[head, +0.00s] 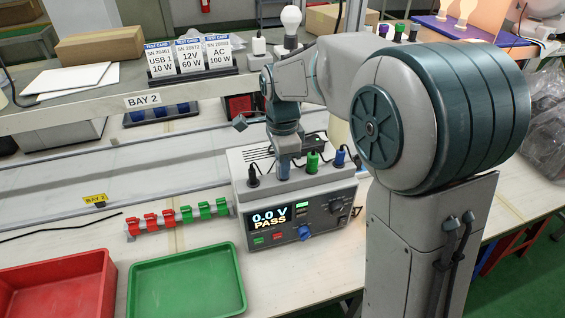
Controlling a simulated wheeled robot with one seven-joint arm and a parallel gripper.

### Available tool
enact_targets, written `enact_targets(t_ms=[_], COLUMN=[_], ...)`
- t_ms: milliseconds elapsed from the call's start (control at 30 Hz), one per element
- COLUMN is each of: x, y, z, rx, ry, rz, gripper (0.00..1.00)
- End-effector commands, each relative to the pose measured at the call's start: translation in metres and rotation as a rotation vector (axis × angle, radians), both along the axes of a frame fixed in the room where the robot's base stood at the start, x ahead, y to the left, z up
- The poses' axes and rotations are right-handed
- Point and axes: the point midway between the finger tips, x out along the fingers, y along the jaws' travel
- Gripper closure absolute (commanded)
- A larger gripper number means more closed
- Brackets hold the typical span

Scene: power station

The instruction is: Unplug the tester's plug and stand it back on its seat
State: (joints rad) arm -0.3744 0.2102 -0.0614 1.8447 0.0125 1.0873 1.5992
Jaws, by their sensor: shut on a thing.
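The tester (295,215) is a grey box on the bench, with a lit screen (270,217) reading 0.0 V and PASS. My gripper (283,168) points down at the tester's top, between a black plug (253,178) on the left and a green plug (312,161) on the right. It is shut on a plug that is mostly hidden by the fingers. A blue plug (339,157) stands farther right. I cannot tell whether the held plug is still in a socket. I cannot make out its seat.
A rack of red and green clips (178,220) lies left of the tester. A red tray (55,285) and a green tray (187,282) stand in front. A shelf behind (60,115) holds test cards (190,57) and a bulb (291,20).

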Motion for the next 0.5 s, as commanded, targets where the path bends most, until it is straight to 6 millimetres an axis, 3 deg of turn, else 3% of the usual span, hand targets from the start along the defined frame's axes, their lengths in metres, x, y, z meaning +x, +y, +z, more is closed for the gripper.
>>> enact_targets(t_ms=[167, 200, 267, 300, 500], x=[0.0000, 0.0000, 0.0000, 0.0000, 0.0000], y=[0.0000, 0.0000, 0.0000, 0.0000, 0.0000], z=[-0.0018, -0.0017, -0.0015, -0.0016, -0.0016], rx=[0.000, 0.000, 0.000, 0.000, 0.000], ry=[0.000, 0.000, 0.000, 0.000, 0.000], rz=[0.000, 0.000, 0.000, 0.000, 0.000], gripper=[1.00, 0.73, 0.57, 0.53, 0.53])
